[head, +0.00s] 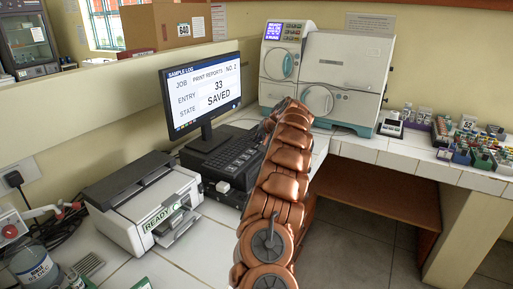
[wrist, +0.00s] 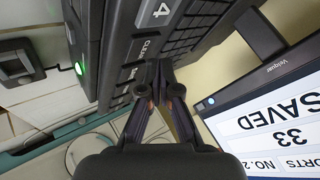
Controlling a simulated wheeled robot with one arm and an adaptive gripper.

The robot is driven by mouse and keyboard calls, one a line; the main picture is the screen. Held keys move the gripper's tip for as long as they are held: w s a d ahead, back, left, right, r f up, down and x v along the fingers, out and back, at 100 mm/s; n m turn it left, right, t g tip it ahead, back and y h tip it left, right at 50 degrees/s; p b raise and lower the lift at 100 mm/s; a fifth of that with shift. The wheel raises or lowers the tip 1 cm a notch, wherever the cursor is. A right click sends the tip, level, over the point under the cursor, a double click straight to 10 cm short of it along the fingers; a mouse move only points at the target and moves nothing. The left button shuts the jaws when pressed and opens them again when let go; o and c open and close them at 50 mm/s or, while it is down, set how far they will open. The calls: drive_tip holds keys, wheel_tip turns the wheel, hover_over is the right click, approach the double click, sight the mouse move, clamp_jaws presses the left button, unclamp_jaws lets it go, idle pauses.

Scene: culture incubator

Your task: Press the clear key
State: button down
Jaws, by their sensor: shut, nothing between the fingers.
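The black keyboard (head: 232,158) lies in front of the monitor in the head view, partly behind my arm. In the wrist view the keyboard (wrist: 190,40) is close, seen at a steep angle. Its clear key (wrist: 149,47) shows beside a large key marked 4 (wrist: 154,12). Another key (wrist: 127,72) by the clear key has lettering too small to read. My gripper (wrist: 161,85) is shut and empty, its fingertips close to the keys just below the clear key in the picture. I cannot tell whether they touch. My arm hides the gripper in the head view.
The monitor (head: 203,88) reads entry 33, state saved; it also shows in the wrist view (wrist: 270,120). A printer (head: 145,200) marked READY stands at the left. The white incubator (head: 345,75) stands behind my arm. Small boxes (head: 470,140) crowd the right counter.

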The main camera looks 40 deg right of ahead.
sight(257, 147)
drive_tip(key=shift+f, duration=0.1)
idle(0.4)
drive_tip(key=shift+f+b, duration=0.35)
drive_tip(key=shift+b, duration=0.05)
drive_tip(key=shift+f+b, duration=0.3)
drive_tip(key=shift+f, duration=0.05)
idle(0.7)
drive_tip(key=shift+r, duration=0.15)
drive_tip(key=shift+r+p, duration=0.35)
drive_tip(key=shift+r, duration=0.3)
drive_tip(key=shift+r+p, duration=1.35)
drive_tip(key=shift+r, duration=1.15)
